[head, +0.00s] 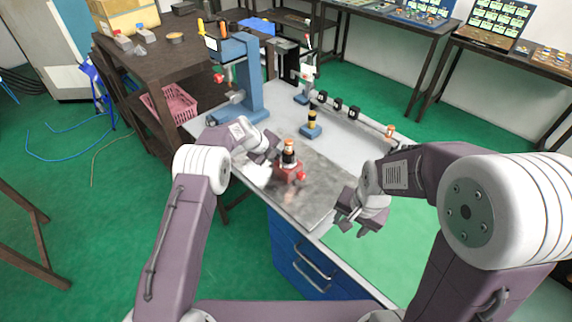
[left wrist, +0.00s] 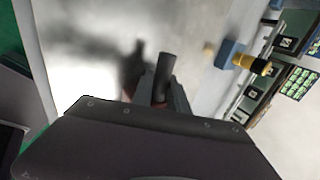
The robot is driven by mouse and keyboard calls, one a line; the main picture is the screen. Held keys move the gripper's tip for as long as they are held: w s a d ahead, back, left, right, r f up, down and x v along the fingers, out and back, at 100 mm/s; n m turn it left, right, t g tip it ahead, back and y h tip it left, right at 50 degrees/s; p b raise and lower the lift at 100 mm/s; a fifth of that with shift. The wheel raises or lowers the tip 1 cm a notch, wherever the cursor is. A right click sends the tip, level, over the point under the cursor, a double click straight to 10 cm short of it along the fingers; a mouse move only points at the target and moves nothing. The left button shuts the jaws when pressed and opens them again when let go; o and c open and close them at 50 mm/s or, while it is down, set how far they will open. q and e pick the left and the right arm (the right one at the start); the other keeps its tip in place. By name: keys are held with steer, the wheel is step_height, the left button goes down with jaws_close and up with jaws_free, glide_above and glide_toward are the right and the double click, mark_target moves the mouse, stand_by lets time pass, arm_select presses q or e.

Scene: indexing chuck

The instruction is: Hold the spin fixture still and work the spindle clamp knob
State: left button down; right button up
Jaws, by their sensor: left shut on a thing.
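The spin fixture (head: 290,173) stands on the grey metal plate of the workbench. It has a red base, a dark upright body and a copper-coloured top, with a red knob (head: 302,175) at its right side. My left gripper (head: 277,154) reaches it from the left and is shut on its dark upper part. In the left wrist view a dark cylinder (left wrist: 166,68) stands up between the fingers, with a bit of red below; the rest is hidden by the gripper. My right gripper (head: 352,228) is open and empty, to the right of the fixture near the bench's front edge.
A blue block with a black and yellow post (head: 312,122) stands behind the fixture. A blue press-like machine (head: 236,75) is at the back left. A rail with several black blocks (head: 352,112) runs along the far right. The plate between fixture and right gripper is clear.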

steer(key=w+a+r+m+t, duration=0.1)
steer(key=w+a+r+m, duration=0.25)
steer(key=w+m, duration=0.6)
steer(key=m+t+y, duration=0.1)
steer(key=m+y, duration=0.1)
steer(key=m, duration=1)
glide_toward(303, 175)
steer(key=shift+n, duration=0.25)
steer(key=x, duration=0.9)
steer(key=shift+f, duration=0.25)
jaws_close()
